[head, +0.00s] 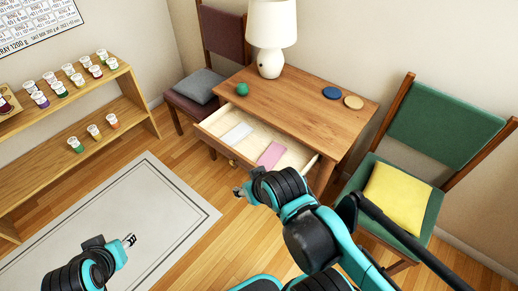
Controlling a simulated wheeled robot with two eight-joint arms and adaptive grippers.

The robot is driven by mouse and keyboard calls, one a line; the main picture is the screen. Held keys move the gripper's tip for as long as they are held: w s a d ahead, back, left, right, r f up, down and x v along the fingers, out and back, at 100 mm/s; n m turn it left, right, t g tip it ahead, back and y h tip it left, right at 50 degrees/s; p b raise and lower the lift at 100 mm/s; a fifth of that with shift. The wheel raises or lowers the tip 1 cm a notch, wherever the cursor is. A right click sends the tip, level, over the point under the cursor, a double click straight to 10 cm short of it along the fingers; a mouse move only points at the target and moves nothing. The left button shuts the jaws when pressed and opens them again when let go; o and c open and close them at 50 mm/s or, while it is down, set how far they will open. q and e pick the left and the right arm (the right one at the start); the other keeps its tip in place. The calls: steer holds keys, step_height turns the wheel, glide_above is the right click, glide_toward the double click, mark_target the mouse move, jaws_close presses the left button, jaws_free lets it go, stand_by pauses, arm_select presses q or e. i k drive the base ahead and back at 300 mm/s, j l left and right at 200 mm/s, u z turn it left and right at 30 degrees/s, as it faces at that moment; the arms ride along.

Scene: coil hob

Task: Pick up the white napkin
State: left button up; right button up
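The white napkin (237,133) lies flat inside the open drawer (213,131) of the wooden table, toward the drawer's left part. A pink folded cloth (271,154) lies to its right in the same drawer. My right gripper (239,190) is in front of and below the drawer front, apart from the napkin. My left gripper (130,240) is low at the left, above the grey rug and far from the drawer. Both grippers are small in view, and I cannot tell whether their fingers are open or shut. No object shows in either one.
The tabletop (290,100) carries a white lamp (271,35), a green ball (242,89), a blue disc (331,93) and a tan disc (353,102). A green chair (440,125) with a yellow cushion (398,195) stands right. A shelf (80,90) with several small jars stands left.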

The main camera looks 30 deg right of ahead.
mark_target(241, 132)
steer(key=i+l+z, duration=0.15)
steer(key=l+z, duration=0.2)
steer(key=z, duration=0.15)
steer(key=i+l+z, duration=0.2)
steer(key=z, duration=0.3)
steer(key=l, duration=0.1)
